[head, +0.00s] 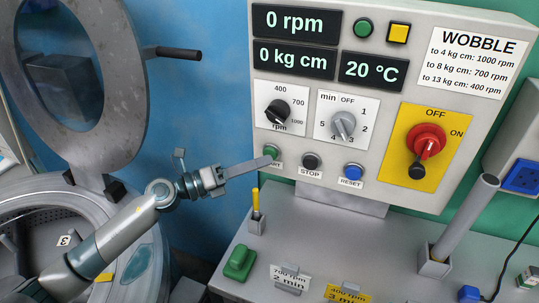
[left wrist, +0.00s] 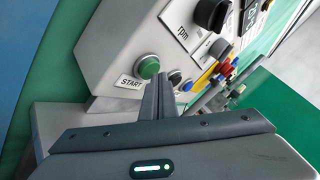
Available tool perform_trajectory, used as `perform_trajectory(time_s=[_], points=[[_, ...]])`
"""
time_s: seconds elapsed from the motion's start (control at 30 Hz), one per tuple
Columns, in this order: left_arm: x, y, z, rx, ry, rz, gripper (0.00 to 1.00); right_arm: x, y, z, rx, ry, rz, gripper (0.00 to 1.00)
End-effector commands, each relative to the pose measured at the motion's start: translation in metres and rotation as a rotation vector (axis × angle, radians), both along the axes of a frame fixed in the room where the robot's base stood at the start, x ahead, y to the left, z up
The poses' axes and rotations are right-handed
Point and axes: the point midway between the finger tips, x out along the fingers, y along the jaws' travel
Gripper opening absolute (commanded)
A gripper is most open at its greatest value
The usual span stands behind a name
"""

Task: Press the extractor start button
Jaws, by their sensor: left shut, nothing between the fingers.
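The green start button (head: 270,151) is on the panel's lower left, with a START label under it that is partly covered in the head view. My left gripper (head: 270,162) is shut and empty, its fingertips at the lower edge of the button in the head view. In the left wrist view the start button (left wrist: 147,67) and its START label show clear, to the left of the shut fingers (left wrist: 160,80). I cannot tell whether the fingertips touch the button or the panel. My right gripper is not in view.
The black stop button (head: 311,161) and blue reset button (head: 352,171) sit to the right in the same row. A holder with a yellow stick (head: 256,212) stands below my gripper. The open round drum lid (head: 85,150) is at the left.

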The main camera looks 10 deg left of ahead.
Motion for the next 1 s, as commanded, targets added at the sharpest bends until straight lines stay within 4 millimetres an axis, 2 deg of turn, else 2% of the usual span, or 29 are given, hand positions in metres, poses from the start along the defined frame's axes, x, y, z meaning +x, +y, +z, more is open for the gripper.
perform_trajectory(time_s=[1.0], points=[[0.0077,-0.0013,0.0005,-0.001,0.000,0.001,0.00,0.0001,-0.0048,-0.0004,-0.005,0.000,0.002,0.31]])
